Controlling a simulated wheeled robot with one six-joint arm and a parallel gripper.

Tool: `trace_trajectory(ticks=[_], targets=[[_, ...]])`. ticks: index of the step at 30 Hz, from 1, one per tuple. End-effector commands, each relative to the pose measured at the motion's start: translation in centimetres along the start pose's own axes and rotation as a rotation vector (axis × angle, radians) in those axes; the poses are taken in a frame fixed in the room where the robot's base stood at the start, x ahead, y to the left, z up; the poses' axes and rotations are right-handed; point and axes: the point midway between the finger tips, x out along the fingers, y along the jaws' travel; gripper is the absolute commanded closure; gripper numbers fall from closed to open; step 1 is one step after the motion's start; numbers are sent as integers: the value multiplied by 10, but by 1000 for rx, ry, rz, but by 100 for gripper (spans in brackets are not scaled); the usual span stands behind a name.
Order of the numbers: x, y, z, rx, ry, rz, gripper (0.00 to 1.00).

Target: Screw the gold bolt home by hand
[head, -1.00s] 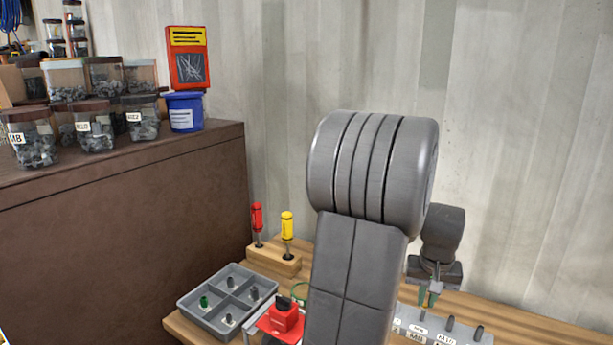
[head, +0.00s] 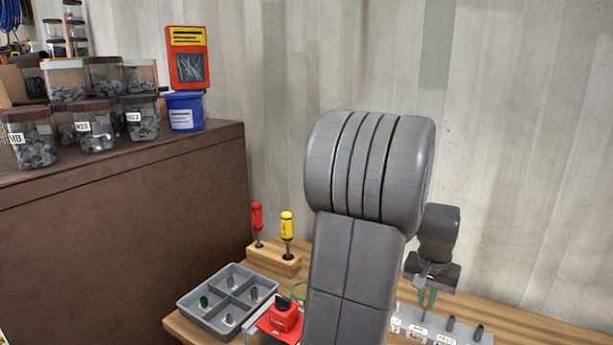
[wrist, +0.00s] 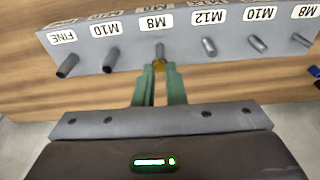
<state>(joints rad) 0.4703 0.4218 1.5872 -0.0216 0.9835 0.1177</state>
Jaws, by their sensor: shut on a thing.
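My gripper (wrist: 159,75) has two green fingers shut on the gold bolt (wrist: 159,65), seen in the wrist view between the fingertips. The bolt is at the grey block (wrist: 185,62), in line with a grey stud or pin at the position labelled M8, third from the left. I cannot tell how deep it sits or whether it is threaded. In the head view my gripper (head: 427,298) is above the block (head: 410,319) at the lower right, and the bolt cannot be made out there.
Several grey studs line the block beside the bolt, under labels FINE, M10 and M12. A grey compartment tray (head: 212,317), a red device (head: 285,317) and a wooden stand (head: 275,261) with red and yellow screwdrivers are to the left. The wall is behind.

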Motion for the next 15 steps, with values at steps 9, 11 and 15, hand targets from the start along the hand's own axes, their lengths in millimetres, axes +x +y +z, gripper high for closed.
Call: trace_trajectory(ticks=[9,11,15], targets=[[0,0,0,41,-1,7,74],[0,0,0,41,-1,7,64],[0,0,0,40,-1,7,64]])
